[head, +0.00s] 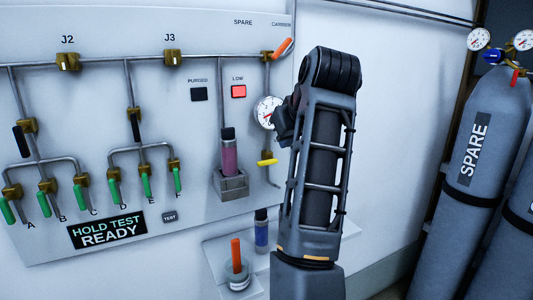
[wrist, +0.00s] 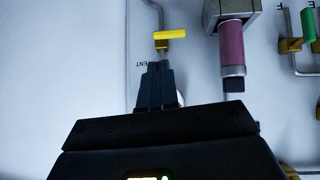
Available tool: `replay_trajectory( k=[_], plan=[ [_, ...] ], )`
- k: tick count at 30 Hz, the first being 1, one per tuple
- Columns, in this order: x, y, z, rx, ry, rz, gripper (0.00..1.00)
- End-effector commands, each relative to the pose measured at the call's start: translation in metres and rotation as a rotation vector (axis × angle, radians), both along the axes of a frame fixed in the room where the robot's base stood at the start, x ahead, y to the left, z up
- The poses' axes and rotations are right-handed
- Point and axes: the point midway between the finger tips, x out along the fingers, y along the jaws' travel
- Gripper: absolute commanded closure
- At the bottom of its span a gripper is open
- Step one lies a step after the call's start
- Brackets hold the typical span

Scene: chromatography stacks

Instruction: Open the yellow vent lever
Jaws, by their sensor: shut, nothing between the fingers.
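The yellow vent lever (head: 267,158) lies about level across the thin vertical pipe, below a round gauge on the panel. In the wrist view, which looks turned over, the yellow lever (wrist: 170,34) lies crosswise just beyond my fingertips. My gripper (wrist: 158,68) is shut and empty, its fingers pointing at the lever with a small gap in the picture. Touch cannot be told. The printed VENT label is partly hidden behind the fingers.
A purple cartridge (head: 229,157) in a grey holder is left of the lever. The gauge (head: 267,111) and an orange lever (head: 283,47) are above. A shelf below holds a blue-labelled vial (head: 261,235) and an orange stick in a jar. The LOW light (head: 238,91) is red.

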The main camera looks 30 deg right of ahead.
Motion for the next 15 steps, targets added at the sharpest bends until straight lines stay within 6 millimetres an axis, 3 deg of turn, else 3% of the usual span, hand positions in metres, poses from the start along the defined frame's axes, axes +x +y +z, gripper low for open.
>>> replay_trajectory(
  k=[1,6,15],
  plan=[
    [0.002,0.003,0.014,0.025,-0.001,0.008,1.0],
    [0.002,0.011,0.04,0.087,0.017,0.036,1.0],
    [0.001,0.016,0.053,0.12,0.027,0.053,1.0]
  ],
)
